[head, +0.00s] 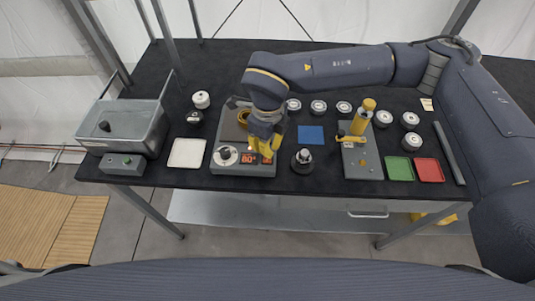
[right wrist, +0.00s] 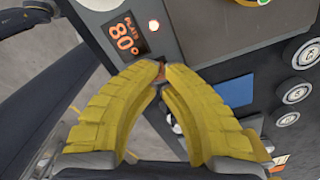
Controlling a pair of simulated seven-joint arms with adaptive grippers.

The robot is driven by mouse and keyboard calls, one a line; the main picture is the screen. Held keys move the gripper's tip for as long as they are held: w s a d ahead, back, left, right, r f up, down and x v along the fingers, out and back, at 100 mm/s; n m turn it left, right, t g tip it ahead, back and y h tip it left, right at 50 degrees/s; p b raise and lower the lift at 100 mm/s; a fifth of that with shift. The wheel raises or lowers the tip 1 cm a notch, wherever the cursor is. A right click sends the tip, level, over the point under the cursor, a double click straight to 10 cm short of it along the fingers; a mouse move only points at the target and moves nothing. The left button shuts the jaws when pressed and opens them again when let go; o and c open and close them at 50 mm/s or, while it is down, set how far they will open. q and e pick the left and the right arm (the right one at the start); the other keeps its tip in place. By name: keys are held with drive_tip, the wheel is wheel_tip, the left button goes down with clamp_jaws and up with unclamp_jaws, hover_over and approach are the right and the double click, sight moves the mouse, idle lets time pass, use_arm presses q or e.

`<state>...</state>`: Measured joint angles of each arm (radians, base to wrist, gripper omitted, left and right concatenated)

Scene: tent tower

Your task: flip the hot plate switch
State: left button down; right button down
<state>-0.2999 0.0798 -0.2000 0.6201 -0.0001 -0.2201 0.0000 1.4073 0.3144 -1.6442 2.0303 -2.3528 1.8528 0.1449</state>
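The hot plate (head: 228,168) is a grey box at the front middle of the black table. My right gripper (head: 264,158) has yellow fingers pointing down at the box's front panel, to the right of the display. In the right wrist view its fingertips (right wrist: 161,69) are together, beside the display. A small brownish-orange patch shows at the tips. The switch itself is mostly hidden by the fingers, so I cannot tell its position or whether they touch it. My left gripper is not in view.
A white tray (head: 187,153) lies left of the hot plate, and a dark round object (head: 302,162) stands to the right. A blue square (head: 311,135) and a metal basin (head: 124,126) are farther off.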

drive_tip(key=shift+f, duration=0.85)
idle(0.6)
drive_tip(key=shift+r, duration=3.5)
drive_tip(key=shift+w, duration=0.1)
